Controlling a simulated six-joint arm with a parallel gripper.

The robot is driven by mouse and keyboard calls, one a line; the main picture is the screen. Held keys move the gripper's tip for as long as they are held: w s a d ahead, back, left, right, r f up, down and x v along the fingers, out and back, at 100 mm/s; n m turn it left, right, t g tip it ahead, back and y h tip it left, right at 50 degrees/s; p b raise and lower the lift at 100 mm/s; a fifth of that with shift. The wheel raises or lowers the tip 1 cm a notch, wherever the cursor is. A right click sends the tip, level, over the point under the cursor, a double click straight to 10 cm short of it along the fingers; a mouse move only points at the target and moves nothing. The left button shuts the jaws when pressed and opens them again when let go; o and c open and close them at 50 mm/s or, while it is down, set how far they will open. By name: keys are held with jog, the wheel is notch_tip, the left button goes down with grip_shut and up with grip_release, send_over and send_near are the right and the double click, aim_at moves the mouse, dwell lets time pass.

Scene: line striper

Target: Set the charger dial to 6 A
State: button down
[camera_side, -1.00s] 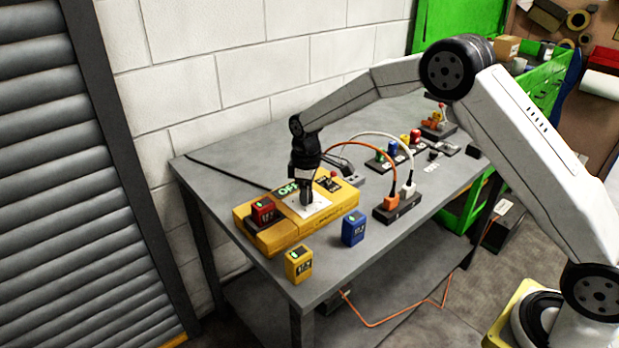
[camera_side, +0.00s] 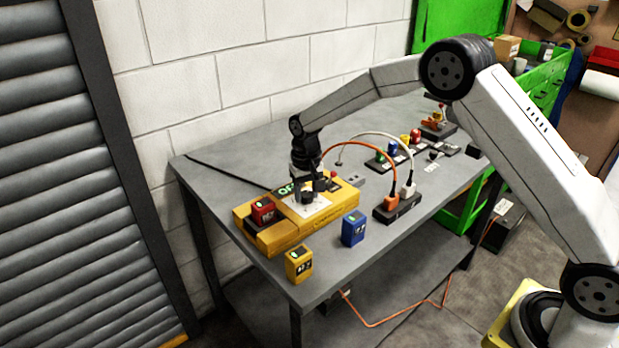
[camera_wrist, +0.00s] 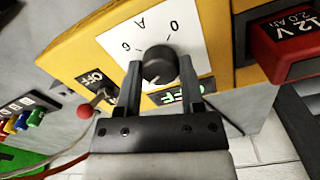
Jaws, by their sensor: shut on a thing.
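The charger (camera_side: 300,228) is a yellow box on the bench, with a white dial plate on top. Its black round dial knob (camera_wrist: 159,65) sits on the plate in the wrist view, between a "0" mark on the right and a "6" on the left, with an "A" between them. I cannot tell clearly which mark the knob points to. My gripper (camera_wrist: 161,75) has one finger on each side of the knob and is shut on it. In the side view my gripper (camera_side: 305,193) stands over the plate and partly hides the green lit display (camera_wrist: 180,97).
A red 12 V battery (camera_side: 263,211) is seated at the charger's left end. A yellow battery (camera_side: 298,265) and a blue battery (camera_side: 353,228) stand in front. A switch with a red tip (camera_wrist: 86,111) is beside the dial. A power strip (camera_side: 397,208) with orange and white cables lies to the right.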

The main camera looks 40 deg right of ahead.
aim_at(307, 194)
jog(key=m, duration=0.7)
jog(key=shift+w+r, duration=0.1)
jog(key=m, duration=0.4)
jog(key=shift+m, duration=1.7)
jog(key=shift+c, duration=1.1)
grip_release()
jog(key=shift+r, duration=3.85)
